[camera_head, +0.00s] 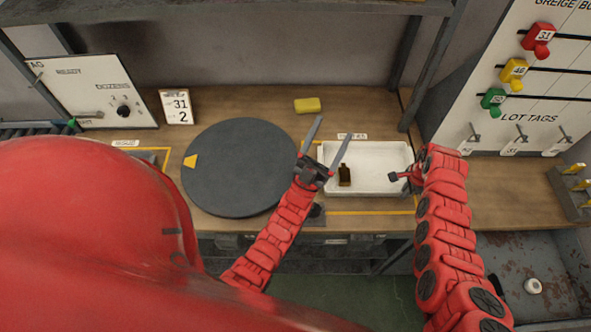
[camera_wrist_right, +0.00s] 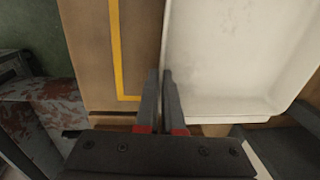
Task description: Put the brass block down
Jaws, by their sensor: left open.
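A small dark brass block (camera_head: 345,176) stands in the left part of the white tray (camera_head: 385,190). My left gripper (camera_head: 332,130) is open, its two fingers spread wide near the tray's left edge. The block shows just below the right finger, apart from it as seen, and nothing is between the fingers. My right gripper (camera_head: 393,177) is over the tray's right edge. In the right wrist view, its fingers (camera_wrist_right: 161,75) are together with nothing held, above the tray's rim. The block is not in that view.
A dark round turntable (camera_head: 240,165) with a yellow mark fills the bench left of the tray. A shelf (camera_head: 240,10) hangs above. A tag board (camera_head: 520,85) stands at right.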

